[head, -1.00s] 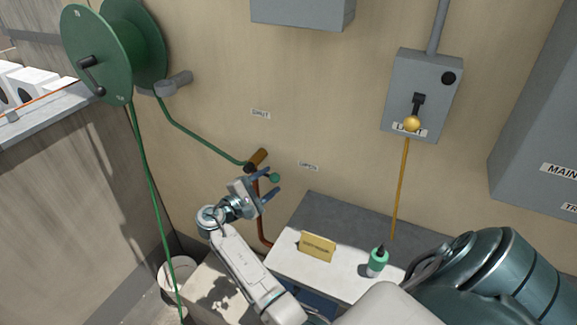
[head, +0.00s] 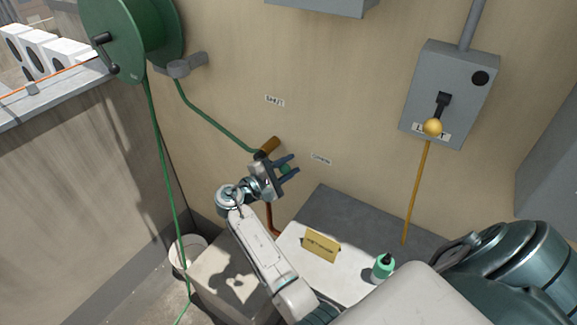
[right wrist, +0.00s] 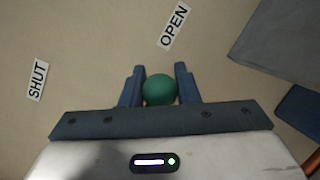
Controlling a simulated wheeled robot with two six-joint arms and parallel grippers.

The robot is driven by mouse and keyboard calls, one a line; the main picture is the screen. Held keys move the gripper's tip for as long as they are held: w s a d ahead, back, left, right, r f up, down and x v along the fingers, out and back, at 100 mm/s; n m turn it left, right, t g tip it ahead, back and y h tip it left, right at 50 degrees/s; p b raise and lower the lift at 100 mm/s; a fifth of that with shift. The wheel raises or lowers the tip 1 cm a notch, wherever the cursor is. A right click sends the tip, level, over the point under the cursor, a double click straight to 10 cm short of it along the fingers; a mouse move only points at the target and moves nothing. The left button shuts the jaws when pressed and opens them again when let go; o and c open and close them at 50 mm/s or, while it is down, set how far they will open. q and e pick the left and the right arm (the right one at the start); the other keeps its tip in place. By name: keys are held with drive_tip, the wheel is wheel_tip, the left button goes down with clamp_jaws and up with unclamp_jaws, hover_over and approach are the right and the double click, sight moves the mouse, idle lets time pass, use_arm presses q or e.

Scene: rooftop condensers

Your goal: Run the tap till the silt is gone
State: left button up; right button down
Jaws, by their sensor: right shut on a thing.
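The tap (head: 262,155) is on the tan wall, with a brown end, a copper pipe (head: 273,217) below it and a green hose (head: 212,128) joined to it. Its green ball knob shows in the right wrist view (right wrist: 160,90) between my blue fingers. My right gripper (head: 289,168) is shut on this knob; the gripper partly hides it in the head view. The SHUT label (head: 274,101) is up and left of the OPEN label (head: 321,159); in the right wrist view the knob is nearer OPEN (right wrist: 173,26). No water or silt is visible. My left gripper is not in view.
A green hose reel (head: 120,40) is at upper left, its hose hanging past a white bucket (head: 185,250). A grey switch box (head: 462,85) with a yellow-knobbed lever is at right.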

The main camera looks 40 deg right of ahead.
drive_tip(key=shift+r+n+p, duration=0.6)
drive_tip(key=shift+r+p, duration=0.2)
drive_tip(key=shift+p, duration=0.2)
drive_tip(key=shift+w+r+n, duration=0.1)
drive_tip(key=shift+r+n, duration=0.05)
drive_tip(key=shift+n, duration=0.25)
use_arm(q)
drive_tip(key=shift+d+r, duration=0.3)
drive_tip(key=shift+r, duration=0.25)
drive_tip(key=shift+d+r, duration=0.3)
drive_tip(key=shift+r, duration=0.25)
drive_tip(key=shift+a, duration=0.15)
use_arm(e)
drive_tip(key=shift+d, duration=0.1)
drive_tip(key=c, duration=1.2)
unclamp_jaws()
drive_tip(key=shift+c, duration=0.2)
drive_tip(key=shift+o, duration=0.7)
drive_tip(key=shift+d+f, duration=0.2)
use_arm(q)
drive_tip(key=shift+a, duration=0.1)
use_arm(e)
drive_tip(key=shift+a, duration=0.1)
